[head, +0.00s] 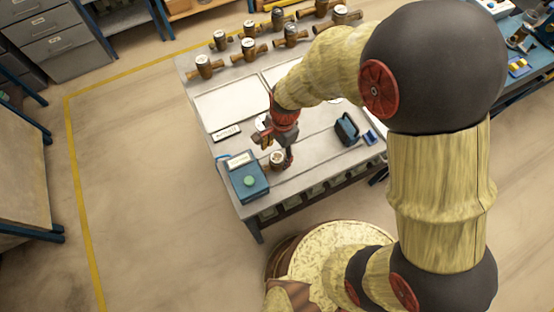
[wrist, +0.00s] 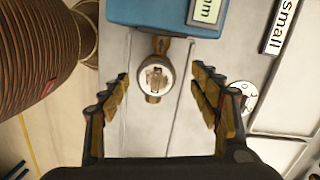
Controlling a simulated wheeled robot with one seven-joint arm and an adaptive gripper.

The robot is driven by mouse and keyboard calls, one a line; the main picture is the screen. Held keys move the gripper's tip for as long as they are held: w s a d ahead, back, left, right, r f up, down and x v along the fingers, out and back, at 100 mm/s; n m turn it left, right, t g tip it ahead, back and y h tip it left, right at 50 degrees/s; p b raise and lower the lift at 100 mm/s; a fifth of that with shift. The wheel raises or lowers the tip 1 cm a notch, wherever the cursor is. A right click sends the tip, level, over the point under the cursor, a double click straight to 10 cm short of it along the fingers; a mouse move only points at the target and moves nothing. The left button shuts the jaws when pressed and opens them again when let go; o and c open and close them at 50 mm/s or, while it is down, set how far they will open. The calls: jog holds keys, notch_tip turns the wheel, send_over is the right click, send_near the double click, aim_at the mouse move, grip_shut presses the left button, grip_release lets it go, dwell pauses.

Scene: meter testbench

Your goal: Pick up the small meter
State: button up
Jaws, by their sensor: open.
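A small meter with a round white face and a brown metal body (head: 277,158) stands on the grey bench near its front edge, beside the blue box. In the wrist view the meter (wrist: 155,88) shows face-on, with a brown pipe stub towards the blue box. My gripper (head: 276,150) is open, pointing down over the meter. In the wrist view its two fingers (wrist: 160,80) stand apart to the left and right of the meter, with visible gaps on both sides. I cannot tell how far above the meter the fingertips are.
A blue box with a green button (head: 250,181) sits close left of the meter. A label reading "small" (wrist: 282,25) lies by pale trays (head: 232,104). A white round face (wrist: 250,97) is partly hidden by the right finger. Several larger meters (head: 249,49) line the back. A dark blue case (head: 346,128) stands right.

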jog(key=f, duration=0.4)
jog(key=s+f+b, duration=0.1)
jog(key=f, duration=0.1)
jog(key=shift+a+f, duration=0.1)
jog(key=shift+f, duration=0.1)
jog(key=shift+c, duration=0.9)
grip_shut()
